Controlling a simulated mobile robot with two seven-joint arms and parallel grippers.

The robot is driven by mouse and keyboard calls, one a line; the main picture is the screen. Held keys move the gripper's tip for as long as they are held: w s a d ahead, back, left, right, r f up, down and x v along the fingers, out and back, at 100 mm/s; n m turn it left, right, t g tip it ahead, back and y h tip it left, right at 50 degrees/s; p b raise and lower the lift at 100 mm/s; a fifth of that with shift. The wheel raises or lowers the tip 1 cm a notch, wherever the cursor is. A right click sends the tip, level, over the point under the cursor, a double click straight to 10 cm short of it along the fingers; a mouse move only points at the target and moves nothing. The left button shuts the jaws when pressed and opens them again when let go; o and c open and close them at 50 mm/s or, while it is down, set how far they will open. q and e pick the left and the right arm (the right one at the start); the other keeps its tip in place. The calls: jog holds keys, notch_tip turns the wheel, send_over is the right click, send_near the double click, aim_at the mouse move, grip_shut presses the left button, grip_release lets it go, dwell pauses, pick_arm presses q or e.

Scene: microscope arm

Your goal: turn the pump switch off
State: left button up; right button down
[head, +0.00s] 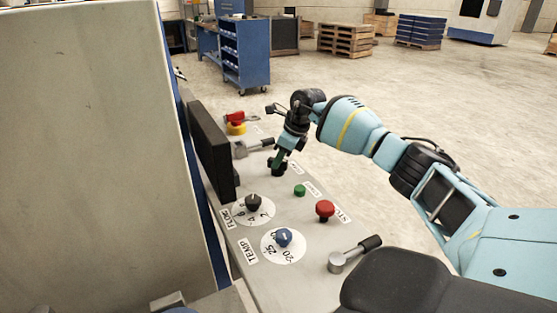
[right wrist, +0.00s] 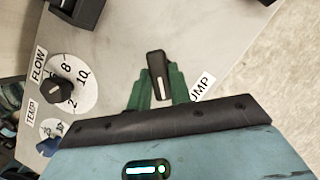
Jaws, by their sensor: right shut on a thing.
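The pump switch is a black rotary knob (right wrist: 156,66) with a white line. It stands on the grey control panel (head: 300,225), beside a label partly hidden so that only "UMP" shows in the right wrist view. My right gripper (head: 279,162) reaches down over it from the far side of the panel. Its green fingers (right wrist: 158,84) are shut on the knob, one on each side. In the head view the gripper hides much of the knob. The white line runs roughly along the fingers. My left gripper is not in view.
Near the switch are a green button (head: 299,190), a red button (head: 325,209), a black FLOW knob (head: 253,202) and a blue TEMP knob (head: 283,237). Levers stand at the near right (head: 352,255) and far side (head: 252,148). A large grey cabinet (head: 95,150) borders the left.

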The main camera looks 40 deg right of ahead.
jog(key=n+y+b, duration=0.1)
jog(key=n, duration=0.1)
jog(key=shift+w+f+n+g, duration=0.1)
jog(key=shift+n+g, duration=0.2)
jog(key=shift+n, duration=0.1)
jog(key=n+g+y+b, duration=0.1)
jog(key=n, duration=0.2)
jog(key=shift+d+b, duration=0.1)
jog(key=shift+b, duration=0.2)
jog(key=shift+w+n+b, duration=0.1)
jog(key=shift+n+b, duration=0.3)
jog(key=shift+n, duration=0.5)
jog(key=shift+n+g, duration=0.4)
pick_arm(q)
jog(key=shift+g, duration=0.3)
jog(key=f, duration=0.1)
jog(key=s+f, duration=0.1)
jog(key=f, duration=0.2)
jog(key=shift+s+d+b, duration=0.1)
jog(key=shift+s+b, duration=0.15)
jog(key=shift+b, duration=0.1)
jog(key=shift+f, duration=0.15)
pick_arm(e)
jog(key=shift+n, duration=0.4)
jog(key=c, duration=1.3)
grip_release()
